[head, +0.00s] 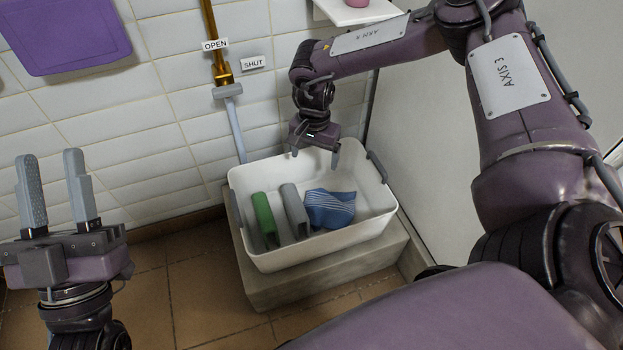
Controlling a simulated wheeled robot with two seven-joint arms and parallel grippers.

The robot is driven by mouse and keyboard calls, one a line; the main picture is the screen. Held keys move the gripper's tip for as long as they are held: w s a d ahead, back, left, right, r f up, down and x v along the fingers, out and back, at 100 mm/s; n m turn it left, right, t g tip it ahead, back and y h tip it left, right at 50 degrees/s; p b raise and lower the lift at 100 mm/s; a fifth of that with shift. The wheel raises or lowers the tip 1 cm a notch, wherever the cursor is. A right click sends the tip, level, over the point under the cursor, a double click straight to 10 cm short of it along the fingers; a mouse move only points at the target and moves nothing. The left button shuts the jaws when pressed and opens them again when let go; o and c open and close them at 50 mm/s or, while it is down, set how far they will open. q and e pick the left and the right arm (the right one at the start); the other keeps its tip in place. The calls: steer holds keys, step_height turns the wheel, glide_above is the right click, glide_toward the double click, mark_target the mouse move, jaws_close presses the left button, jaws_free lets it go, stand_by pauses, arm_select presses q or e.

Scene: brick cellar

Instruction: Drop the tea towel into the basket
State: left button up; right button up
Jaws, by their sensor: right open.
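The tea towel (332,209), blue with pale stripes and crumpled, lies inside the white basket (285,258), towards its right side. My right gripper (315,160) points down over the back of the basket. Its fingers are apart with nothing between them, and it is clear of the towel. My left gripper (49,158) is at the left of the view, away from the basket. Its two grey fingers point up, spread apart and empty.
A green object (265,217) and a grey object (294,210) stand in the basket beside the towel. The basket sits on a low stone block (330,272) near the tiled wall. A brass pipe (215,45) with OPEN and SHUT labels runs behind. A pale panel is at right.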

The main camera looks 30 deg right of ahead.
arm_select(q)
step_height(320, 180, down, 22)
steer(key=w+d+g+y+p, duration=0.1)
steer(key=d+g+y+p, duration=0.1)
steer(key=g, duration=0.9)
steer(key=shift+y+p, duration=0.5)
steer(key=shift+y, duration=0.8)
arm_select(e)
steer(key=shift+r, duration=1.25)
arm_select(q)
steer(key=shift+w, duration=0.1)
steer(key=s+a+f+g+y+p, duration=0.2)
steer(key=s+a+f+g+y, duration=0.1)
steer(key=s+f+g, duration=0.5)
steer(key=shift+s+f+p, duration=0.3)
steer(key=shift+s+f, duration=0.75)
steer(key=shift+f, duration=0.8)
arm_select(e)
step_height(320, 180, up, 8)
steer(key=shift+f, duration=0.1)
